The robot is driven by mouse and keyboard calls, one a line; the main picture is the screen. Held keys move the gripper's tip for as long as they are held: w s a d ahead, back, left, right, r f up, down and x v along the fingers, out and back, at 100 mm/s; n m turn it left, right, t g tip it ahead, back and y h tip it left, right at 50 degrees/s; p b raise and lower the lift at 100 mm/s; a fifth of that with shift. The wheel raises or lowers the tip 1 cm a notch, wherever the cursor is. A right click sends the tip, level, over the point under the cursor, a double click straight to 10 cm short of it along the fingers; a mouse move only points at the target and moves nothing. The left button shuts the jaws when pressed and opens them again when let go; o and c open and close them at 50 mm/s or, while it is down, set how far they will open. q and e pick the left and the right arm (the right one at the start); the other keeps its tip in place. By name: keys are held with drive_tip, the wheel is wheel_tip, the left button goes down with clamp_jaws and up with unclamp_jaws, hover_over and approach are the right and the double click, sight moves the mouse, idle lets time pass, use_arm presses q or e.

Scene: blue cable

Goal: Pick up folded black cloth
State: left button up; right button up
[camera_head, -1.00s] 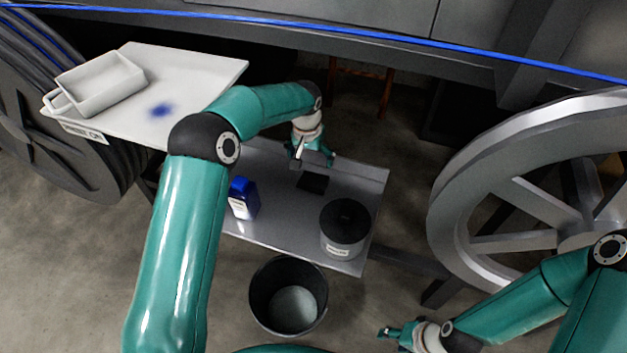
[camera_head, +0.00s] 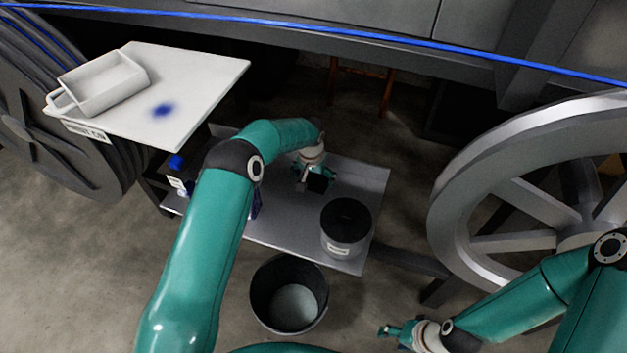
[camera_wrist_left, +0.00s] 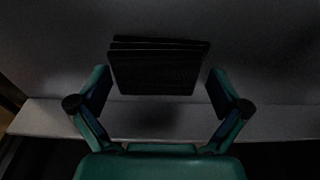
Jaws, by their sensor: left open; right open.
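The folded black cloth (camera_head: 319,184) lies on the grey metal shelf (camera_head: 285,215), partly hidden by my left gripper in the head view. In the left wrist view the cloth (camera_wrist_left: 157,68) is a dark stack of layers between and just beyond the fingertips. My left gripper (camera_head: 316,180) is over the cloth; its fingers (camera_wrist_left: 160,88) are spread wide on either side and show a gap to the cloth. My right gripper (camera_head: 388,332) is open and empty at the bottom of the head view, far from the cloth.
A dark lidded pot (camera_head: 345,228) stands on the shelf near the cloth. A blue-capped bottle (camera_head: 177,172) is partly behind my left arm. A bucket (camera_head: 288,294) stands in front. A white table (camera_head: 205,75) holds a white tray (camera_head: 103,84). A large wheel (camera_head: 470,150) is at right.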

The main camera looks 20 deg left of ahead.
sight(314, 179)
use_arm(q)
drive_tip(key=shift+c, duration=0.3)
drive_tip(key=c, duration=0.6)
drive_tip(key=shift+c, duration=0.2)
wheel_tip(314, 179, up, 10)
drive_tip(key=o, duration=0.4)
drive_tip(key=c, duration=0.4)
